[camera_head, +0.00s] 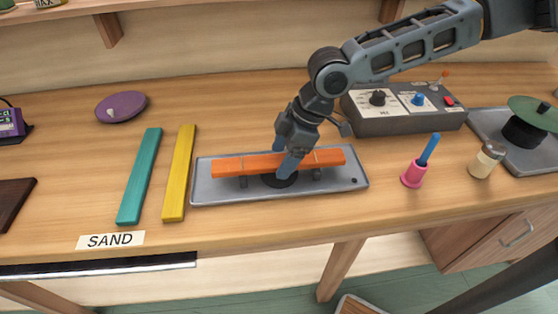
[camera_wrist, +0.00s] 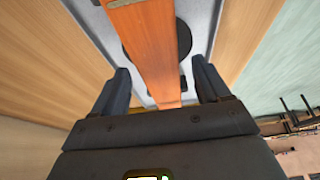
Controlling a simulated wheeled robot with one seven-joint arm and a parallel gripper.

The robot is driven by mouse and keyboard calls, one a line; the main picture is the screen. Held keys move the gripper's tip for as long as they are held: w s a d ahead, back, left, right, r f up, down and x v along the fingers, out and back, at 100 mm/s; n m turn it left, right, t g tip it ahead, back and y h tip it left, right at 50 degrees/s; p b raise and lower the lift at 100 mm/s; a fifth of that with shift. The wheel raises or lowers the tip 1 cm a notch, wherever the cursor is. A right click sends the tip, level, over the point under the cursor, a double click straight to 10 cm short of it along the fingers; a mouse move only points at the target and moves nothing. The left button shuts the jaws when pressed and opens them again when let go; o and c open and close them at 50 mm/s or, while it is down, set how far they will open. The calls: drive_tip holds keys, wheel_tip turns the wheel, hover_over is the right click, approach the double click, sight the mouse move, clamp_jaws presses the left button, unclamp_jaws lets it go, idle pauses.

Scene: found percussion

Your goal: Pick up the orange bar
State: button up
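The orange bar (camera_head: 232,165) lies lengthwise over a grey metal tray (camera_head: 345,183), resting on small dark supports with a black disc below its middle. My gripper (camera_head: 288,163) is lowered at the middle of the bar, with one finger on the near side and one toward the far side. In the wrist view the orange bar (camera_wrist: 153,45) runs between the two open fingers of my gripper (camera_wrist: 160,88). Gaps show on both sides of the bar there, so the fingers do not appear to press on it.
A yellow bar (camera_head: 179,172) and a teal bar (camera_head: 140,176) lie left of the tray. A control box (camera_head: 405,118) stands behind it at the right. A pink cup (camera_head: 413,175) with a blue handle and a small shaker (camera_head: 486,160) stand at the right. A purple disc (camera_head: 121,106) lies at the back left.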

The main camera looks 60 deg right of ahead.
drive_tip(key=c, duration=1.2)
drive_tip(key=shift+r, duration=0.1)
